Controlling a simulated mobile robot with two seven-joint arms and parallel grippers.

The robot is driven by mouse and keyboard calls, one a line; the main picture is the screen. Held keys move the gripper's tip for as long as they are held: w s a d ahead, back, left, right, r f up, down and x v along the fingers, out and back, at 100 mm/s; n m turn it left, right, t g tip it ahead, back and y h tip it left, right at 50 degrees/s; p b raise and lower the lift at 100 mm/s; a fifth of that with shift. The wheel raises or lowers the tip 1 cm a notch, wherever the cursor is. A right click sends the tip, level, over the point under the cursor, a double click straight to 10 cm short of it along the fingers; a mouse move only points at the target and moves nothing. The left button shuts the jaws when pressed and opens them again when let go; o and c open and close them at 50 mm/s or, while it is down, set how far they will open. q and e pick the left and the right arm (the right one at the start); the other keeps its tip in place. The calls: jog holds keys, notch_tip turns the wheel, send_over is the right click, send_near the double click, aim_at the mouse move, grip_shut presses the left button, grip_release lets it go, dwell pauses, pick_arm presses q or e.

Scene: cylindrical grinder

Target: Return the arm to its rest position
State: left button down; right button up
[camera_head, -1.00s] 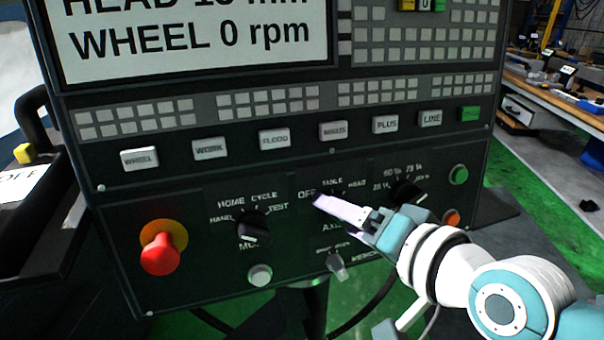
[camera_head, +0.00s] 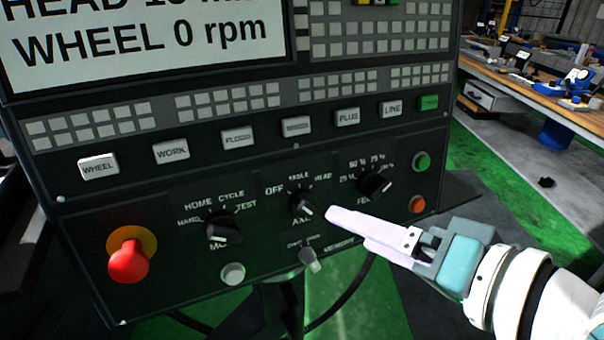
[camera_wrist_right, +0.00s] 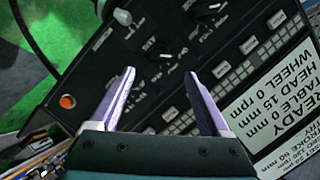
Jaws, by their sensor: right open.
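My right gripper (camera_head: 335,219) is in front of the lower right part of the dark control panel (camera_head: 70,215) in the head view, apart from the knobs. In the right wrist view its two pale purple fingers (camera_wrist_right: 158,82) are spread, with nothing between them but the panel behind. The axis knob (camera_head: 302,203) is uncovered, just left of the fingertips. The mode knob (camera_head: 223,230) and the feed knob (camera_head: 375,184) also show. My left gripper is in neither view.
A red emergency stop button (camera_head: 128,262) sticks out at the panel's lower left. A small toggle (camera_head: 310,260) and a white button (camera_head: 232,274) sit below the knobs. A wooden workbench (camera_head: 520,88) stands at the back right. Green floor (camera_head: 510,195) lies open right of the panel.

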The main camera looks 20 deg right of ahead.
dwell(0.4)
jog(key=s+d+f+n+g+h, duration=0.2)
jog(key=s+n+g+h, duration=0.2)
jog(key=s+n+g, duration=1)
jog(key=s+r+m+t+p, duration=0.3)
jog(key=r+m+t+p, duration=0.1)
jog(key=r+p, duration=2.1)
jog(key=shift+r+m+p, duration=0.4)
jog(key=shift+m+p, duration=0.2)
jog(key=shift+p, duration=0.3)
jog(key=shift+s+d, duration=0.1)
